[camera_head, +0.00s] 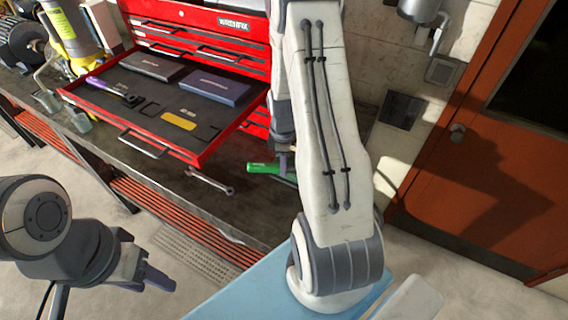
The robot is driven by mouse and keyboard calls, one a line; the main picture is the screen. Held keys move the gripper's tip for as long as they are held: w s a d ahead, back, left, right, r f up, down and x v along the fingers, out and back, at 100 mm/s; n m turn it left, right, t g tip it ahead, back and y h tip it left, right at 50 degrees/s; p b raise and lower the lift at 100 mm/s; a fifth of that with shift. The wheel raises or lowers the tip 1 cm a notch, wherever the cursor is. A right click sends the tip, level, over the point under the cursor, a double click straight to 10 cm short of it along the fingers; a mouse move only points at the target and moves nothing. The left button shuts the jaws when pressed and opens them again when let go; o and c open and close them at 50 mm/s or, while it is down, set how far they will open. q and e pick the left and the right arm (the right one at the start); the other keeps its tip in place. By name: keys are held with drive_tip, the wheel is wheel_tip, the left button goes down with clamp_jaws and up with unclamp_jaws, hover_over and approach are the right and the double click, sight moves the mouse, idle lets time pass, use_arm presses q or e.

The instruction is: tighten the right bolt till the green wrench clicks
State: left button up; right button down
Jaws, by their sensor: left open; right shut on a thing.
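The green wrench (262,168) lies low over the bench front, right of the open drawer, with its green end showing. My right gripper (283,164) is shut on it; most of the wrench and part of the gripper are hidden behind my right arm. No bolt shows; the area behind that arm is hidden. My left gripper (154,279) is at the lower left, open and empty, in front of the bench and apart from it.
A red tool chest (255,60) stands on the bench with one drawer (185,148) pulled out, holding dark cases and a purple-handled tool. A metal wrench (210,181) lies at the bench edge. A dark motor-like unit (20,42) is at far left. An orange door (475,190) is right.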

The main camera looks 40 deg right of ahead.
drive_tip(key=shift+r+p, duration=0.6)
drive_tip(key=shift+r, duration=0.2)
drive_tip(key=shift+r+p, duration=0.85)
drive_tip(key=shift+r, duration=0.1)
